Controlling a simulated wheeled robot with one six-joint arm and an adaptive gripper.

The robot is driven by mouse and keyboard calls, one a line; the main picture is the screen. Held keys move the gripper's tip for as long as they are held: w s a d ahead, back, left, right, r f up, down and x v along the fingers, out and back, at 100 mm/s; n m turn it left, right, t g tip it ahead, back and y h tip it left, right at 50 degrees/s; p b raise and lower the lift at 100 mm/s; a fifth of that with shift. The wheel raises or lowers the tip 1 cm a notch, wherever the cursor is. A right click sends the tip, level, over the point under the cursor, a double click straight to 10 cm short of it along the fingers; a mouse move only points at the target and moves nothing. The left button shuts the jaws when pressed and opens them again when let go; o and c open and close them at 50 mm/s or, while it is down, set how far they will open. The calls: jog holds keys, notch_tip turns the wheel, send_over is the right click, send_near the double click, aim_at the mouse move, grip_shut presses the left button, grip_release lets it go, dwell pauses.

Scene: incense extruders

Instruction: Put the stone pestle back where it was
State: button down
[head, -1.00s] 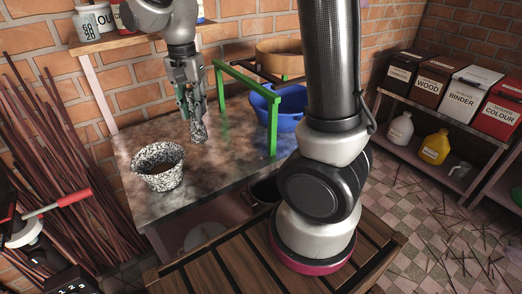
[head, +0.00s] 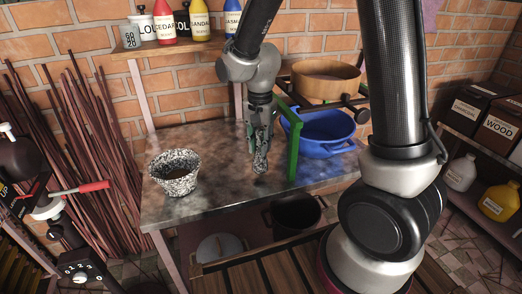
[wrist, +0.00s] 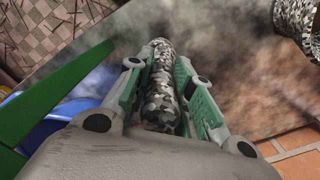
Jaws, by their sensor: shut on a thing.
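The speckled black-and-white stone pestle (head: 260,164) is in my gripper (head: 260,147), pointing down over the stone table. In the wrist view the pestle (wrist: 161,86) lies between the two green-padded fingers of my gripper (wrist: 163,70), which are shut on it. I cannot tell whether its lower tip touches the tabletop. The matching speckled mortar (head: 174,180) stands upright on the table to the left, apart from the pestle. Part of the mortar (wrist: 296,14) shows at the top right of the wrist view.
A green frame (head: 294,150) stands close to the right of my gripper, with a blue basin (head: 325,140) beyond it. A wooden sieve (head: 325,88) is behind. Bottles (head: 200,22) line a wall shelf. The tabletop (head: 222,165) between mortar and pestle is clear.

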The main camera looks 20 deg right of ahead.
aim_at(260, 163)
jog(key=shift+f, duration=1.05)
jog(key=shift+f, duration=0.1)
jog(key=c, duration=1.3)
grip_release()
jog(key=shift+o, duration=0.2)
